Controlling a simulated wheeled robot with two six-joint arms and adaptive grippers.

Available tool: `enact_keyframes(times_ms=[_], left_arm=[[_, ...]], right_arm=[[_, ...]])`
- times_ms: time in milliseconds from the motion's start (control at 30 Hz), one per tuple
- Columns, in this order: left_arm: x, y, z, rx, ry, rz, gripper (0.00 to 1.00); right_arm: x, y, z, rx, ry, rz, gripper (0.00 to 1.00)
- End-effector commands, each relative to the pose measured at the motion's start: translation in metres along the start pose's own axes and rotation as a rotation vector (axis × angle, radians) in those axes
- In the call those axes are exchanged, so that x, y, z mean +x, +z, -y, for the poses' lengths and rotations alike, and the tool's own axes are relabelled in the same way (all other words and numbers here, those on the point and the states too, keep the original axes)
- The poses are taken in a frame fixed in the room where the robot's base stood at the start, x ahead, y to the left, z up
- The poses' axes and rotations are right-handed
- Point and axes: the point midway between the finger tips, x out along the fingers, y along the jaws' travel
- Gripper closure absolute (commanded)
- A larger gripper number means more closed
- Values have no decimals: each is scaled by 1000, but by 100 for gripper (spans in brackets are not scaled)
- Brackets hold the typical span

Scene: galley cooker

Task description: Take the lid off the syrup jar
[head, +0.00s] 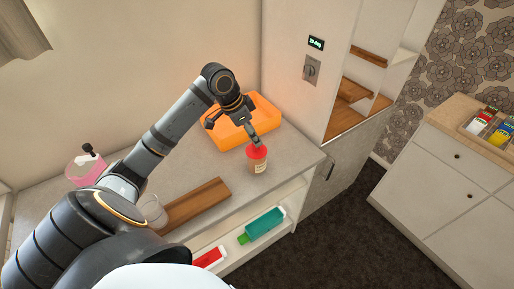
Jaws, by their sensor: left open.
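The syrup jar (258,167) stands upright on the grey counter near its front right edge. It has a pale label and a red lid (257,152) on top. My left gripper (256,143) points down right at the lid, with its fingertips at or just above it. It is open; whether the fingers touch the lid cannot be told from this view. My right gripper is not in view.
An orange tray (217,138) stands behind the jar. A wooden board (197,205) and a pink container (84,172) are to the left. A green bottle (263,226) lies on the shelf below. A tall cabinet (300,95) stands to the right.

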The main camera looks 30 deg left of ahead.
Motion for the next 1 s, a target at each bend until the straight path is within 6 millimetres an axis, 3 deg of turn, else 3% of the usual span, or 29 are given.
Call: enact_keyframes(times_ms=[133,300,567,933,1000], left_arm=[[19,1,2,-4,8,1,49],[46,2,4,-2,4,1,49],[52,3,4,0,0,1,49],[51,3,4,0,0,1,97],[51,3,4,0,0,1,98]], right_arm=[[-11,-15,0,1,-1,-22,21],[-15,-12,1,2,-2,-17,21],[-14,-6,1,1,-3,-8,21],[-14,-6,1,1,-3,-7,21],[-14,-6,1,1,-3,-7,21]])
